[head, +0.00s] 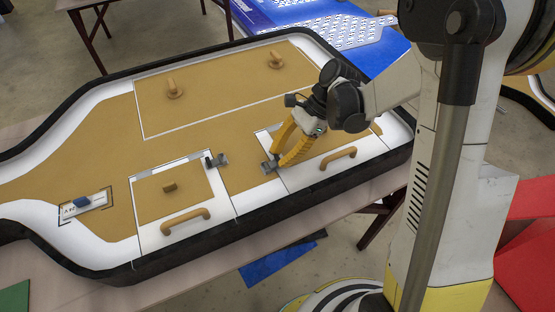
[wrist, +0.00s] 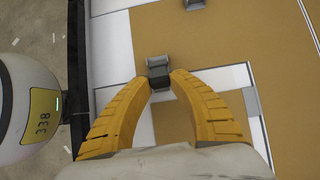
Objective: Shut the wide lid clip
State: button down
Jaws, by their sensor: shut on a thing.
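The wide lid (head: 308,168) is the brown and white panel at the right front of the lightbox, with a curved tan handle (head: 338,158). The wide lid clip (head: 269,167) is a small grey metal part at the lid's left edge. My yellow-fingered gripper (head: 276,161) reaches down to it from the upper right. In the wrist view the clip (wrist: 158,68) sits between the two fingertips (wrist: 161,79), which are closed on it. The fingertips partly hide its sides. I cannot tell whether the clip is latched.
A second grey clip (head: 216,160) is beside the smaller lid (head: 151,190) to the left; it also shows at the top of the wrist view (wrist: 193,4). The dark raised rim (head: 290,196) runs along the front.

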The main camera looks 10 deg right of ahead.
jog(key=shift+d+f+g+y+b, duration=0.3)
jog(key=shift+f+y+b, duration=0.25)
jog(key=shift+y+b, duration=0.5)
jog(key=c, duration=1.1)
grip_release()
jog(key=shift+c, duration=0.2)
jog(key=v, duration=1.2)
jog(key=shift+w, duration=0.1)
